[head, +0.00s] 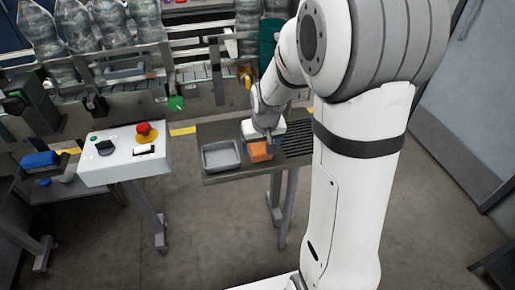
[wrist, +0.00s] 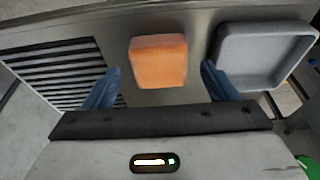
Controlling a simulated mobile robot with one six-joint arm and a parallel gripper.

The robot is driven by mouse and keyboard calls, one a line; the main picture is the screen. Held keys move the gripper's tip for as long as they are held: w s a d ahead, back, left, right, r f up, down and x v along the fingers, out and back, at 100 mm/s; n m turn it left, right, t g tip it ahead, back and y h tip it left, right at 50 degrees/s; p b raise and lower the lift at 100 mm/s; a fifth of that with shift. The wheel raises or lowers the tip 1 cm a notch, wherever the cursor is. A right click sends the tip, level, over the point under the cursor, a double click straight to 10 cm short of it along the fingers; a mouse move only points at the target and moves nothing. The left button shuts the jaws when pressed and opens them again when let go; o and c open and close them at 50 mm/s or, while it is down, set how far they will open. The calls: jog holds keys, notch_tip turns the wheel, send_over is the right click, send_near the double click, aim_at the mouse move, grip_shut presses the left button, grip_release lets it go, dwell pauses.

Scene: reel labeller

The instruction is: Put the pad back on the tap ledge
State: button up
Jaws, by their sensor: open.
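An orange block-shaped pad (head: 260,152) lies on the grey metal side table, between a shallow grey tray and a slotted grille. In the wrist view the orange pad (wrist: 158,61) lies ahead of and between the two blue fingers. My gripper (head: 264,138) is just above the pad in the head view and partly covers it. In the wrist view my gripper (wrist: 155,84) is open, with clear gaps on both sides of the pad. I cannot tell which surface is the tap ledge.
The grey tray (head: 221,155) is empty and stands left of the pad; the dark grille (head: 298,140) is to its right. A white control box (head: 124,154) with a red button stands further left, near a blue item (head: 40,159). Wrapped bottles (head: 105,22) line the back.

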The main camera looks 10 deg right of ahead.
jog(key=v, duration=0.8)
jog(key=s+a+r, duration=0.1)
jog(key=s+r, duration=0.2)
jog(key=s, duration=1.5)
jog(key=shift+s+b, duration=0.15)
jog(key=shift+b, duration=0.2)
jog(key=shift+r, duration=0.2)
jog(key=shift+c, duration=0.4)
